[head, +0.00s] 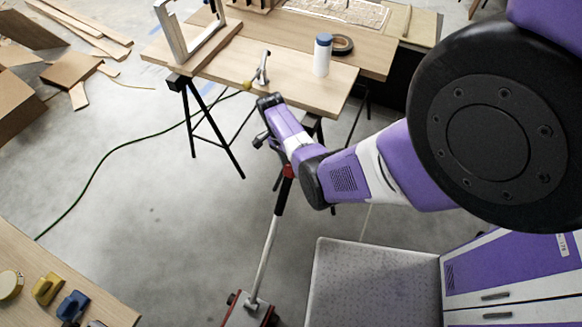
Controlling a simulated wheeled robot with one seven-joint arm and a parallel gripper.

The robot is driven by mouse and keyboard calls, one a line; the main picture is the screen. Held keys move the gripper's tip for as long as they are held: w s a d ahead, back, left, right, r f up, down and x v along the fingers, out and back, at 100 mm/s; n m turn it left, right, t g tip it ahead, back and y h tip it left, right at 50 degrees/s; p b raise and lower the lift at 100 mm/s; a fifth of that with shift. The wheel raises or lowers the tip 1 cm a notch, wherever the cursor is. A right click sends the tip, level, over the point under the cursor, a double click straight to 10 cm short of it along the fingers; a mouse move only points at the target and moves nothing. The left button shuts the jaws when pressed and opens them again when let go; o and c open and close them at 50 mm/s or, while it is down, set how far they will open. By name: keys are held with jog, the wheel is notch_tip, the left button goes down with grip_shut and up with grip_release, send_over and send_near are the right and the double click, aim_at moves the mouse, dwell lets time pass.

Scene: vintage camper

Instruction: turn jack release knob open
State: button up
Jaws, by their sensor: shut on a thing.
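The floor jack (248,314) has a red base at the bottom edge of the head view. Its silver handle (265,255) slants up to a black grip (283,196) with a red part (288,171) at the top.
A wooden workbench (225,72) on black trestles stands just behind my gripper, with a white bottle (322,55), tape roll (342,45) and clamp (262,68). A green cable (95,170) crosses the floor. A grey-topped cabinet (370,285) is front right, a wooden table (100,290) front left.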

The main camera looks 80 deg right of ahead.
jog(key=o, duration=1.4)
jog(key=shift+c, duration=0.2)
jog(key=v, duration=0.7)
jog(key=shift+r, duration=0.35)
jog(key=shift+d, duration=0.1)
